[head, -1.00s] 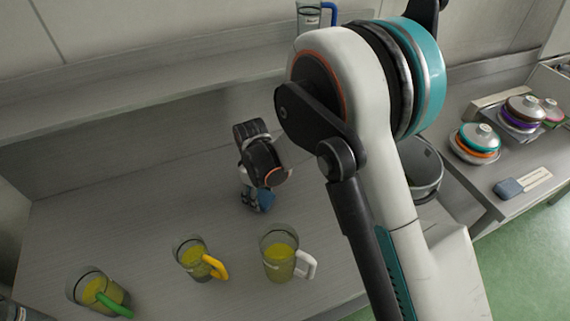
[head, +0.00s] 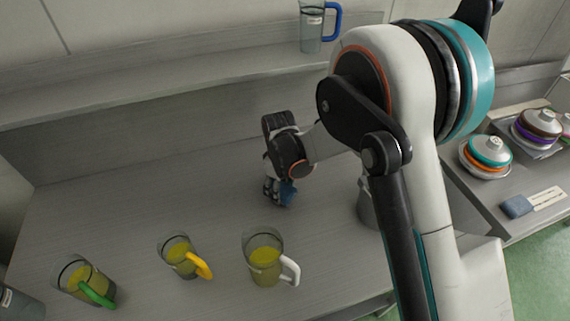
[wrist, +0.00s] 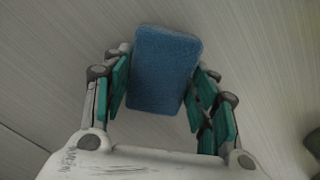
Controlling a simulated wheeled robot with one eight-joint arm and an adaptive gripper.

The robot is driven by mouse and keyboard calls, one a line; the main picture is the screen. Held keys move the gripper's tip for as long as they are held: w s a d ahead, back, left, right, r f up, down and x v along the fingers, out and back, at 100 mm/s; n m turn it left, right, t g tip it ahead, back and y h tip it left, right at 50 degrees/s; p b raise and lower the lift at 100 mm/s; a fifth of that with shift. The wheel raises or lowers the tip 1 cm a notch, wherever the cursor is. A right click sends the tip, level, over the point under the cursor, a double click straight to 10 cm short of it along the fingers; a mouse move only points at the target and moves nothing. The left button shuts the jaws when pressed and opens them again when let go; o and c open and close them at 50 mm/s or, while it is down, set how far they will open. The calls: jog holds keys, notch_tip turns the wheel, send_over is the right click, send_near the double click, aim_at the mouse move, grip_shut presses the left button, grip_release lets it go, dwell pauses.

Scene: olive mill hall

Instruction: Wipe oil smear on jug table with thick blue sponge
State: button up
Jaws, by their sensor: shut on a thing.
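The thick blue sponge (wrist: 163,70) is between the fingers of my gripper in the wrist view, and my gripper (wrist: 165,85) is shut on it. In the head view my gripper (head: 275,188) points down at the jug table (head: 130,215), with the sponge (head: 287,192) partly hidden behind the fingers. The sponge is at or just above the tabletop; I cannot tell whether it touches. I see no oil smear on the visible table surface in either view.
Jugs with green (head: 85,277), yellow (head: 180,254) and white (head: 262,257) handles stand along the table front. A blue-handled jug (head: 312,25) stands on the shelf. A side table at right holds stacked lids (head: 485,155) and another blue sponge (head: 516,206).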

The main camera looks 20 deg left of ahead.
jog(key=shift+w+d+r, duration=0.2)
jog(key=shift+d+r, duration=0.05)
notch_tip(320, 180, up, 3)
jog(key=shift+s+r+p, duration=0.1)
jog(key=shift+r+p, duration=0.05)
jog(key=shift+p, duration=0.6)
jog(key=shift+r+p, duration=1.1)
jog(key=shift+r, duration=1.15)
